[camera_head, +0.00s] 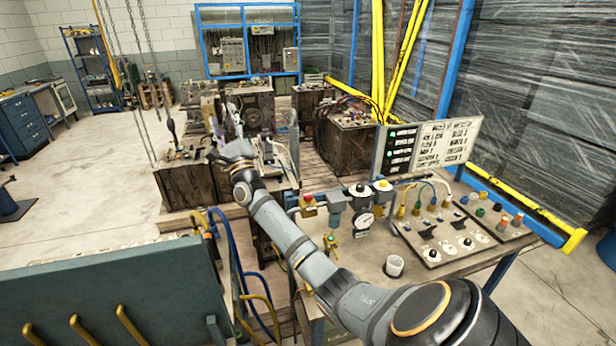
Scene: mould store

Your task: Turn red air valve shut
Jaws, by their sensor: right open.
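A red knob on a yellow valve body (308,203) sits at the left end of the row of air fittings on the bench. It stands upright, beside the right forearm in the picture. My right gripper (226,124) is beyond and to the left of this valve, over the old mould blocks. It is open and apart from the valve; its fingers are small and hard to make out against the clutter. My left gripper is not in view.
A pressure gauge (365,220), a white cup (394,266) and a switch panel (447,236) are on the bench right of the valve. A sign board (428,147) stands behind. A dark green plate with yellow handles (110,300) fills the lower left. Hoses hang beside it.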

